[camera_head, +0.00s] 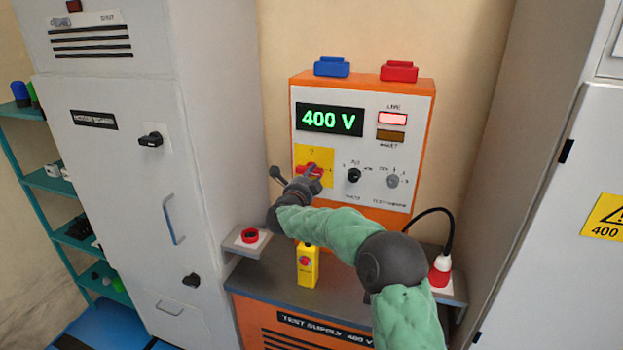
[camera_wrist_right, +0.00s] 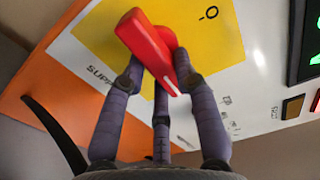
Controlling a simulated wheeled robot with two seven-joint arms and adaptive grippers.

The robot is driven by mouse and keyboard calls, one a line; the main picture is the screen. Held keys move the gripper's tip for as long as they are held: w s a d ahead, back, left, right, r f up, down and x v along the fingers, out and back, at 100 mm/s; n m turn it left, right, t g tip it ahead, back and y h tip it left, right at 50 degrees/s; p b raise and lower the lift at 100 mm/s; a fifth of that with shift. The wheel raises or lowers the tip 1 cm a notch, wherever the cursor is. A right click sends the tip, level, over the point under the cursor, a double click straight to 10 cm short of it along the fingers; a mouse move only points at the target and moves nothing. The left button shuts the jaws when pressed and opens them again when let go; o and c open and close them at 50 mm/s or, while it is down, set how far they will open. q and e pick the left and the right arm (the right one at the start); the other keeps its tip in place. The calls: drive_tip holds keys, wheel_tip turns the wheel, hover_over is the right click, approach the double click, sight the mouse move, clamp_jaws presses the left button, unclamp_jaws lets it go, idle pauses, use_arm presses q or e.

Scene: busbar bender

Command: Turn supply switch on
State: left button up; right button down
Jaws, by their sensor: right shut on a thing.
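The supply switch is a red rotary handle (camera_head: 306,168) on a yellow plate (camera_head: 327,153), at the left of an orange-edged test supply panel (camera_head: 375,152). My right gripper (camera_head: 307,180) is at the handle, with its fingers closed around it. In the right wrist view, the red handle (camera_wrist_right: 150,52) lies slanted between the dark fingers (camera_wrist_right: 160,85). The display (camera_head: 330,119) shows a green 400 V, and the red lamp (camera_head: 392,118) below the LIVE label is lit. My left gripper is out of view.
A red button (camera_head: 250,236) sits on a side shelf. A yellow box (camera_head: 307,268) stands on the bench. A red plug (camera_head: 440,268) with a black cable is at the right. Grey cabinets (camera_head: 120,180) flank the panel. A black knob (camera_head: 353,175) is right of the switch.

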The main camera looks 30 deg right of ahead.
drive_tip(key=c, duration=0.9)
unclamp_jaws()
drive_tip(key=shift+c, duration=0.2)
drive_tip(key=shift+s, duration=0.1)
drive_tip(key=v, duration=1.2)
